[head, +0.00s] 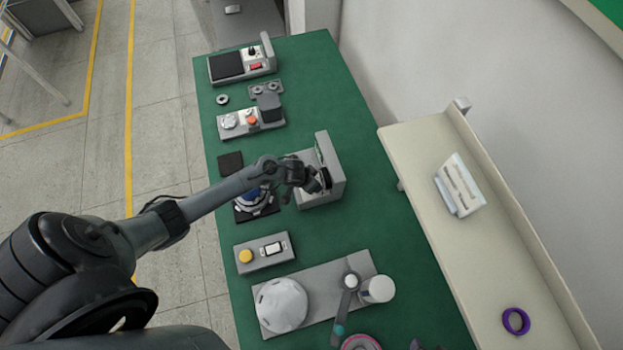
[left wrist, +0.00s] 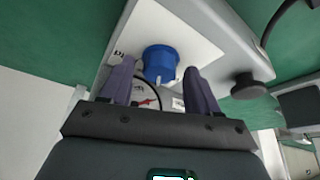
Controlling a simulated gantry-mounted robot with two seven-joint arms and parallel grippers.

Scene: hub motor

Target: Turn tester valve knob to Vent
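The tester (head: 332,168) is a grey unit with an upright panel, on the green bench at mid-height in the head view. My left gripper (head: 314,184) is at the front of that panel and hides the knob there. In the left wrist view the blue valve knob (left wrist: 160,62) sits on a white panel face (left wrist: 185,28) with small printed labels, too small to read fully. The two purple-grey fingers of my left gripper (left wrist: 158,70) are apart, one on each side of the knob. Contact with the knob cannot be told. My right gripper is not in view.
A black knob (left wrist: 250,87) sticks out right of the fingers. On the green bench (head: 305,235) stand a box with a yellow button (head: 246,256), a grey plate with a white dome (head: 282,304), and control units toward the back. A cream shelf (head: 480,225) runs along the right.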

